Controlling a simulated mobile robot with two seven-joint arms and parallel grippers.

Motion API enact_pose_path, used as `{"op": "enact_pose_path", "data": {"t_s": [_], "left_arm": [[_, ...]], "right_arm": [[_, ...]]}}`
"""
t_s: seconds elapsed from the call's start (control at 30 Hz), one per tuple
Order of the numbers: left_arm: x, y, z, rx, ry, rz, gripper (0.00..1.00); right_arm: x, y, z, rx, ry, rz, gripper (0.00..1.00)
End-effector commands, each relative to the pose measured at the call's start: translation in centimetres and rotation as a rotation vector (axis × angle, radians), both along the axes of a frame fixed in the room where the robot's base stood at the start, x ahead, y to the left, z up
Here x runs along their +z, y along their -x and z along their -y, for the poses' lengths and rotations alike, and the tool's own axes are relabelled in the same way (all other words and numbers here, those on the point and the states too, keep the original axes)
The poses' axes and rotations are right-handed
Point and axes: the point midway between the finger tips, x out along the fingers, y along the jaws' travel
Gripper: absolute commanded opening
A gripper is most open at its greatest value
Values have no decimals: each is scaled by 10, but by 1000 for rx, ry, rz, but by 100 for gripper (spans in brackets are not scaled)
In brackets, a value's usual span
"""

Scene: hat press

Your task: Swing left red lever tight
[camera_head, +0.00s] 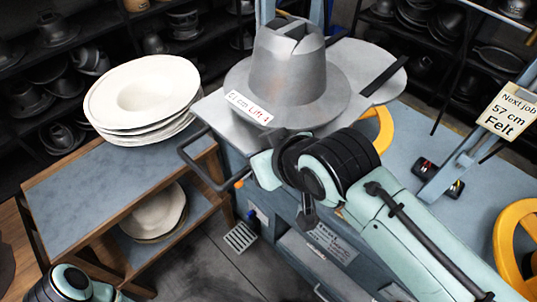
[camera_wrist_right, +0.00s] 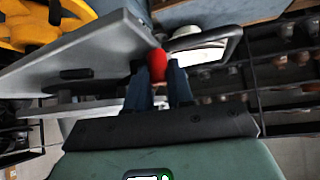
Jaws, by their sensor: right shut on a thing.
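A red lever end (camera_wrist_right: 157,65) shows between the two dark fingers of my right gripper (camera_wrist_right: 161,78) in the right wrist view. The gripper is shut on it. In the head view my right arm comes in from the lower right and its wrist hides the lever and the fingers. The grey metal hat block (camera_head: 290,65) stands on the press plate (camera_head: 222,120) just beyond my wrist. Only a part of my left arm shows at the bottom left; its gripper is out of the picture.
A wooden cart (camera_head: 75,182) with stacked white felt hats (camera_head: 140,95) stands to the left. A dark handle rail (camera_head: 190,158) sticks out from the press beside my wrist. A yellow wheel (camera_head: 377,128) is behind my arm and another (camera_head: 505,240) at the right.

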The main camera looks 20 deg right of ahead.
Motion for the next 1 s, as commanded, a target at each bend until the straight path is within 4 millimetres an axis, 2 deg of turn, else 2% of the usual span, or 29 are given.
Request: {"op": "enact_pose_path", "data": {"t_s": [0.3, 0.73, 0.77, 0.8, 1.0], "left_arm": [[0, 0, 0, 0, 0, 0, 43], [0, 0, 0, 0, 0, 0, 43], [0, 0, 0, 0, 0, 0, 43], [0, 0, 0, 0, 0, 0, 43], [-1, 0, 0, 0, 0, 0, 43]], "right_arm": [[2, -3, -3, -85, -1, 7, 0], [3, -3, -3, -93, -4, 8, 0], [3, -3, -3, -93, -4, 8, 25], [3, -3, -3, -93, -4, 8, 31], [1, -3, -3, -93, -1, 4, 31]]}}
